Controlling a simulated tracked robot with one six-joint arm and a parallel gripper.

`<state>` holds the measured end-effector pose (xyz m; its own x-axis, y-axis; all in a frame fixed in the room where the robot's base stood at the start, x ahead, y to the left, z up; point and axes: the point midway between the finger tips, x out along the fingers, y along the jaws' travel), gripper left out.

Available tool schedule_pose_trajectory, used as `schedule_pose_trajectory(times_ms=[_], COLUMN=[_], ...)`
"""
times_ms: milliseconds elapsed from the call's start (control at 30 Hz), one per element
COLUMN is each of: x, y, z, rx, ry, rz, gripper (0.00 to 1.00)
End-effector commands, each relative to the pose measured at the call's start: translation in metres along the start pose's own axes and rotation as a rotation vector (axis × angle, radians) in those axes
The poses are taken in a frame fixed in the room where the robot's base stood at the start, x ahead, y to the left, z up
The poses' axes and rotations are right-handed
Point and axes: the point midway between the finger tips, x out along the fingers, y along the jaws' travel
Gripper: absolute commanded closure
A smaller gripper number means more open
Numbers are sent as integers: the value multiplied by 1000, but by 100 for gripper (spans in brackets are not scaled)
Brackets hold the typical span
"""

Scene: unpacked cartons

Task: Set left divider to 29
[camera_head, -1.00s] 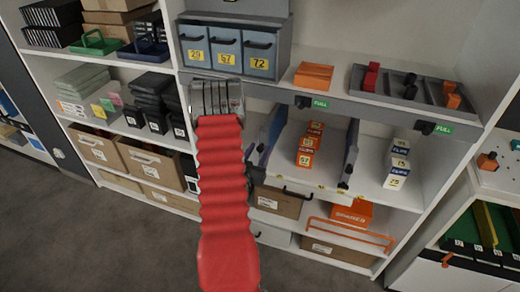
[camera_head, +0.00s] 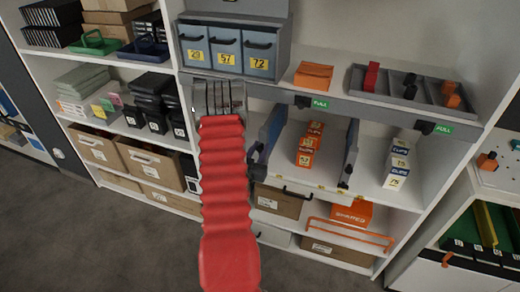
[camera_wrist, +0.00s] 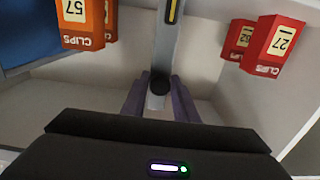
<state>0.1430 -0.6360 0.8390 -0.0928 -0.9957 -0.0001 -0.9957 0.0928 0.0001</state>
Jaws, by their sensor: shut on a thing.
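The left divider (camera_head: 271,132) is a blue-grey upright panel on the middle white shelf, just right of my red arm. In the wrist view its front end (camera_wrist: 160,88), with a dark round knob, lies between the fingers of my gripper (camera_wrist: 159,102). My gripper is shut on it. A stack of orange CLIPS boxes (camera_head: 308,146) stands between this divider and the right divider (camera_head: 349,152). In the wrist view an orange box marked 57 (camera_wrist: 80,22) is on one side of the divider and a red box marked 27 (camera_wrist: 273,45) on the other. My arm hides the shelf left of the divider.
White-and-blue CLIPS boxes (camera_head: 397,165) stand right of the right divider. Above are blue drawers (camera_head: 226,48), an orange box (camera_head: 313,75) and a grey tray (camera_head: 430,92). Below is an orange rail (camera_head: 350,235). The shelf between the orange stack and right divider is clear.

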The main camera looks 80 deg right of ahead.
Motion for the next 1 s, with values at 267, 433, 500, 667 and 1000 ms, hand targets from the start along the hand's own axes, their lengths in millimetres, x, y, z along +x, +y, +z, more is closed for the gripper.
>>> schedule_pose_trajectory(times_ms=[267,433,500,667,1000], x=[0,0,0,1,1], y=[0,5,11,34,80], z=[0,0,0,0,0], rx=[0,-1,-1,-1,-2], ry=[0,0,-1,0,1], rz=[-1,0,2,5,4], gripper=[100,100,100,100,100])
